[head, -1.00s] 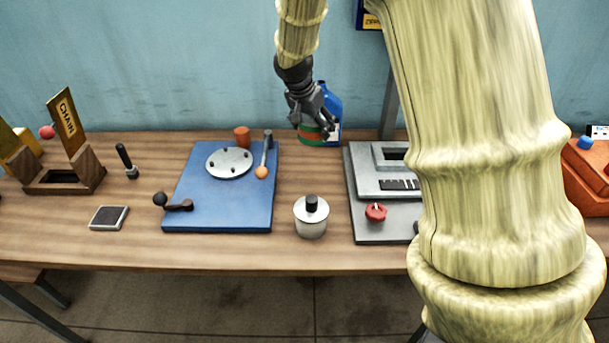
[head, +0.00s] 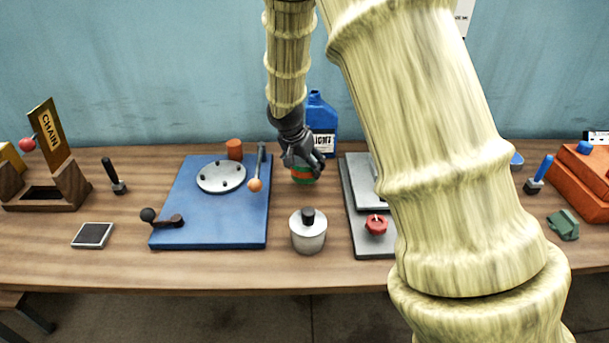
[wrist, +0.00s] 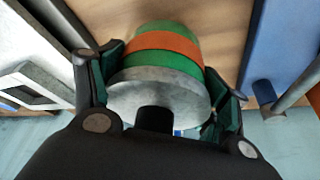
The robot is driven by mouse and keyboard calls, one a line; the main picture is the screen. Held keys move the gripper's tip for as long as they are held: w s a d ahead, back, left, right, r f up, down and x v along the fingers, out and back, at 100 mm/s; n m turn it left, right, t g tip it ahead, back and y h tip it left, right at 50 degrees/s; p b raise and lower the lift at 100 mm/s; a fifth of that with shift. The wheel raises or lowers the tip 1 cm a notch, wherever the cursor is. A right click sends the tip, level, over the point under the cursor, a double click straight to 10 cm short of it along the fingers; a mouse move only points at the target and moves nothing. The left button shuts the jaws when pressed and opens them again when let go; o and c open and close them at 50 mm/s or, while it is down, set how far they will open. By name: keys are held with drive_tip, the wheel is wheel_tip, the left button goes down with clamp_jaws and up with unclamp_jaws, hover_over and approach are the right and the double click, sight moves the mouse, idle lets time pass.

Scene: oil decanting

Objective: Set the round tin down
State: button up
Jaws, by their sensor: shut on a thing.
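The round tin is green with an orange band; in the head view (head: 304,175) its lower part shows below my gripper (head: 303,163). In the wrist view the tin (wrist: 165,50) sits between the two fingers of my gripper (wrist: 168,95), with its grey top and a dark knob facing the camera. My gripper is shut on it from above. The tin is upright or nearly so, between the blue board and the grey machine. I cannot tell whether its base touches the table.
A blue bottle (head: 320,125) stands just behind. A silver pot with a black knob (head: 308,235) stands in front. The blue board (head: 215,230) is to the left, the grey machine (head: 358,200) to the right. Bare wood (head: 282,205) lies between them.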

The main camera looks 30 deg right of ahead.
sight(300, 162)
drive_tip(key=shift+f+p, duration=0.3)
drive_tip(key=shift+f, duration=1.8)
drive_tip(key=shift+f, duration=0.2)
drive_tip(key=o, duration=1.4)
drive_tip(key=shift+c, duration=0.2)
drive_tip(key=shift+r, duration=0.25)
drive_tip(key=b+v, duration=0.1)
drive_tip(key=v, duration=1.1)
drive_tip(key=shift+s+a+f, duration=0.1)
